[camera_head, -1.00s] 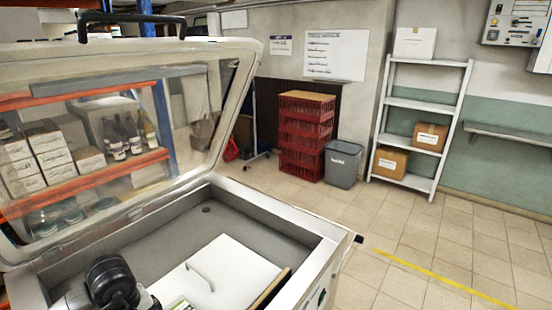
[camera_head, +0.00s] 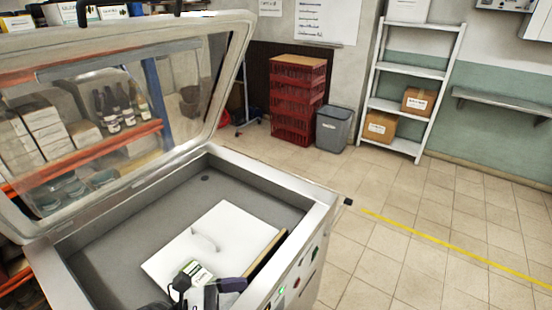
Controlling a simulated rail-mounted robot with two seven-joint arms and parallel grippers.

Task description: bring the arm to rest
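One of my arms shows at the bottom edge, a grey and black piece that I take to be my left gripper (camera_head: 208,294). It is over the front part of the open chest, close to a small item with a white and green label (camera_head: 197,272). The picture's lower edge cuts the gripper off, so I cannot tell whether its fingers are open, shut or touching that item. My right gripper is not in view.
The grey chest (camera_head: 331,196) stands open, its clear-windowed lid (camera_head: 215,25) raised on the left. A white panel with a handle (camera_head: 228,228) lies inside. Red crates (camera_head: 298,105), a grey bin (camera_head: 333,130) and a white shelf rack (camera_head: 408,72) stand behind. The tiled floor at right is clear.

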